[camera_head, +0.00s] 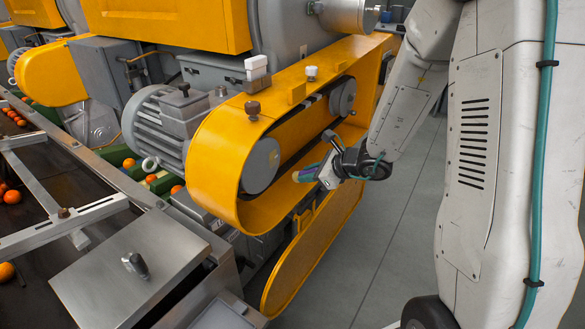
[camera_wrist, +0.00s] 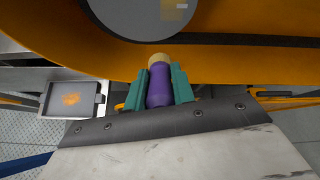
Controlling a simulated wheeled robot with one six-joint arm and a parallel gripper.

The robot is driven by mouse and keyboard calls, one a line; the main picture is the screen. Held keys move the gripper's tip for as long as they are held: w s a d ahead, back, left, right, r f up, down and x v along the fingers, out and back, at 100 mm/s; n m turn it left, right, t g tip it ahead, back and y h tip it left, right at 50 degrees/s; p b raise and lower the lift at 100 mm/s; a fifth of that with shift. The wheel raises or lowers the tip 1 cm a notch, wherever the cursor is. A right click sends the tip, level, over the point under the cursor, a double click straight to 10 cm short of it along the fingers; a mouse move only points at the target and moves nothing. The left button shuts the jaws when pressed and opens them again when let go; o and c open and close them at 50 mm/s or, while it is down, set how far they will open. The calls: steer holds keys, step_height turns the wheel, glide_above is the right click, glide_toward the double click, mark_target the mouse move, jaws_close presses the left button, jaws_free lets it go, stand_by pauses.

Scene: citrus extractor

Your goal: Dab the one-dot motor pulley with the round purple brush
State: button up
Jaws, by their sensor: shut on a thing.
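My gripper (camera_head: 310,173) is shut on the round purple brush (camera_wrist: 159,88), with a teal finger on each side of it. The brush's tan tip (camera_wrist: 158,60) points away from me, towards the yellow guard housing. In the head view the brush shows only as a small purple patch. A large grey pulley (camera_head: 261,166) sits at the near left end of the housing, in front of the finned motor. A smaller grey pulley (camera_head: 343,97) sits at the far right end. The wrist view shows a grey pulley face (camera_wrist: 140,15) above the brush tip, apart from it in the picture, with a pale mark. I cannot make out dots.
The yellow housing (camera_head: 222,147) curves around the pulleys and a dark belt. A yellow cover panel (camera_head: 315,245) hangs low below it. A conveyor with oranges and a steel box (camera_head: 130,275) stand at left.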

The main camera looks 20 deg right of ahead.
steer(key=shift+w, duration=0.1)
steer(key=w+a, duration=0.4)
steer(key=w, duration=0.2)
steer(key=shift+a, duration=0.3)
steer(key=shift+w+a, duration=0.35)
steer(key=shift+w, duration=0.2)
stand_by(0.8)
steer(key=shift+w+d, duration=0.6)
steer(key=shift+d, duration=0.25)
steer(key=shift+w+d, duration=0.55)
steer(key=shift+d, duration=0.25)
steer(key=shift+s+a, duration=0.6)
steer(key=shift+a, duration=0.25)
steer(key=shift+s+a, duration=0.55)
steer(key=shift+a, duration=0.25)
steer(key=shift+s+d, duration=0.9)
steer(key=shift+s, duration=0.3)
steer(key=shift+s+d, duration=0.85)
steer(key=shift+s, duration=0.35)
